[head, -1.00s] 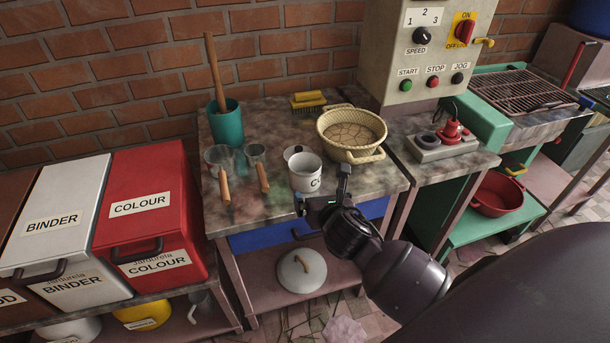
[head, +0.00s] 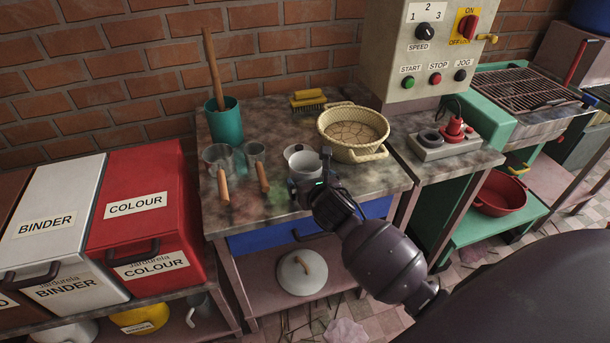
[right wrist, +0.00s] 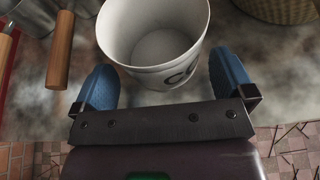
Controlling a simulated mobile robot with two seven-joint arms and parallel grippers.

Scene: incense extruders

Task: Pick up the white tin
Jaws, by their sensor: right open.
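The white tin (head: 303,163) stands upright on the worktop, its front partly hidden by my right gripper in the head view. In the right wrist view the white tin (right wrist: 153,42) is open-topped and looks empty, with dark lettering on its side. My right gripper (right wrist: 160,85) is open, with one blue fingertip on each side of the tin's near part. I cannot tell whether the fingers touch it. In the head view the right gripper (head: 312,182) is at the tin's front side. My left gripper is not in view.
A wicker basket (head: 353,150) stands right of the tin, beside the control cabinet (head: 415,60). Two metal scoops with wooden handles (head: 222,185) lie to the left. A teal pot (head: 226,125) holds a wooden stick. A brush (head: 308,100) lies at the back.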

